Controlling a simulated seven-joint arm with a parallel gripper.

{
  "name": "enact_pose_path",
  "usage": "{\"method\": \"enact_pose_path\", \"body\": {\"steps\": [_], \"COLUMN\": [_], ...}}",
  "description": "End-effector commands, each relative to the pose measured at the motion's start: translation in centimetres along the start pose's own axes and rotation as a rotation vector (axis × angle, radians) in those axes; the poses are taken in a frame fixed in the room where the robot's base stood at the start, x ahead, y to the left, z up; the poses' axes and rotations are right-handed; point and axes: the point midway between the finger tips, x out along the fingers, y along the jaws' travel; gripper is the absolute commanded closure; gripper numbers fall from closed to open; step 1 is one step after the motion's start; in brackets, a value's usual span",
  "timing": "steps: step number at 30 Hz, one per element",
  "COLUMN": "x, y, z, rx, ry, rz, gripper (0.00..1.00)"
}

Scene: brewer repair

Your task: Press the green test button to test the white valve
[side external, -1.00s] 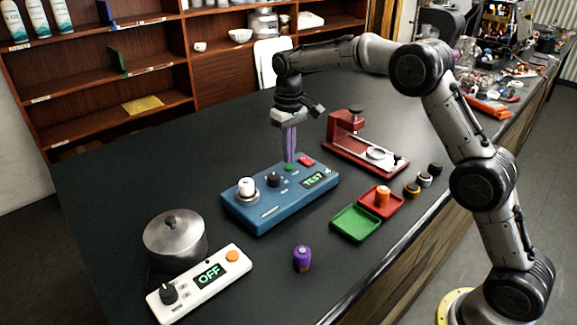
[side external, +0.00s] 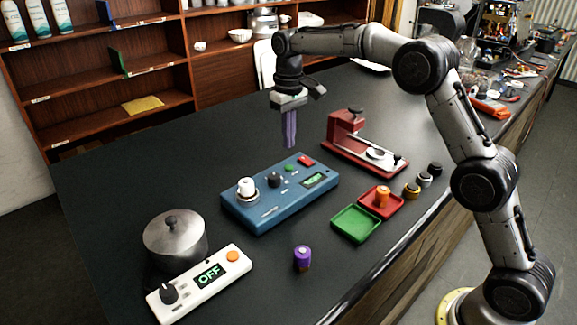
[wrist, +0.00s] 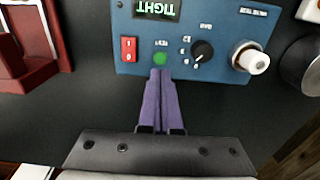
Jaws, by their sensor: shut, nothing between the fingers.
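The blue test box (side external: 262,211) stands on the dark table. The white valve (side external: 246,186) sits upright in its round fitting at the left end; it also shows in the wrist view (wrist: 257,61). The green test button (side external: 289,168) is on the far side of the box's top, between a black knob and a red switch; it also shows in the wrist view (wrist: 161,59). The box's display (wrist: 156,8) reads "TIGHT" in the wrist view. My gripper (side external: 290,146) has purple fingers, shut and empty, raised above the button and apart from it.
A white device (side external: 200,283) reading "OFF" and a metal pot (side external: 175,238) stand at left. A purple valve (side external: 302,258) stands in front of the box. A green tray (side external: 356,223), a red tray (side external: 395,207) with an orange valve, and a red fixture (side external: 352,140) are at right.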

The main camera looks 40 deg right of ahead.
Motion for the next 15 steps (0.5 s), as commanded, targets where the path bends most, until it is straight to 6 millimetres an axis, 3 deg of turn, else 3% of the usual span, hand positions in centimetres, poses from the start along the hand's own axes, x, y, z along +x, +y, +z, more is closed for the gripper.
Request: {"method": "enact_pose_path", "body": {"steps": [15], "x": [-4.1], "y": [0.0], "z": [0.0], "rx": [0.000], "ry": [0.001], "rz": [0.000], "gripper": [1.00]}}
